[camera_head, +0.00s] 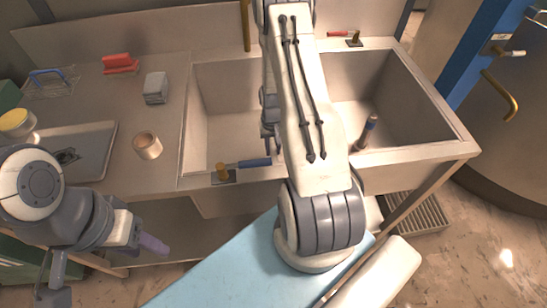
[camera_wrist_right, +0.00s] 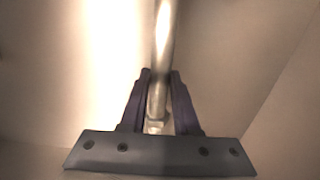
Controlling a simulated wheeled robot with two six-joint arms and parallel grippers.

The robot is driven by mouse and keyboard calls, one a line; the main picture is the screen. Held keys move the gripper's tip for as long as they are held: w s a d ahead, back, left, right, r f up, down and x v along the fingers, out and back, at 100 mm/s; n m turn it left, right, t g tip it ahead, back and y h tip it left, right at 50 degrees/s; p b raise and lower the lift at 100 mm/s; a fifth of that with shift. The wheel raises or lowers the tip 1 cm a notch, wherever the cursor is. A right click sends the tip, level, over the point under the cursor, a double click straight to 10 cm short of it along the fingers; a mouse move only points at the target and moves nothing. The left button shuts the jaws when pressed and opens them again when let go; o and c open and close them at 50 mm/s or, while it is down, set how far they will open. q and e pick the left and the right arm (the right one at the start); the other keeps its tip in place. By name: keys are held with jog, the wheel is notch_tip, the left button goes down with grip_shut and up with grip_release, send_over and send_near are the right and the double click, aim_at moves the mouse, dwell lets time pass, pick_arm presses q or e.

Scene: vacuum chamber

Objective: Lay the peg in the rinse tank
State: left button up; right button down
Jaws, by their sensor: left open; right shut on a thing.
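My right gripper (camera_wrist_right: 160,75) is shut on the peg (camera_wrist_right: 162,38), a smooth silvery rod that runs up out of the right wrist view. In the head view my right arm reaches over the beige double-basin tank (camera_head: 187,130); the arm hides the peg and most of that gripper. Plain pale walls and a corner lie behind the peg in the wrist view; I cannot tell whether it touches them. The left basin (camera_head: 225,125) looks empty where visible. My left gripper (camera_head: 150,243) is open and empty, low in front of the counter.
A blue-handled tap (camera_head: 245,164) and a red-handled tap (camera_head: 345,36) sit on the rims. A cup (camera_head: 147,146), a grey block (camera_head: 155,88), a red item (camera_head: 120,63) and a wire rack (camera_head: 50,80) occupy the left counter.

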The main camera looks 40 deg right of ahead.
aim_at(273, 148)
notch_tip(273, 148, down, 6)
jog(key=shift+r, duration=0.1)
dwell(0.4)
jog(key=c, duration=0.6)
grip_release()
jog(key=shift+c, duration=0.2)
jog(key=shift+r, duration=0.1)
jog(key=r, duration=1.2)
jog(key=shift+w, duration=0.2)
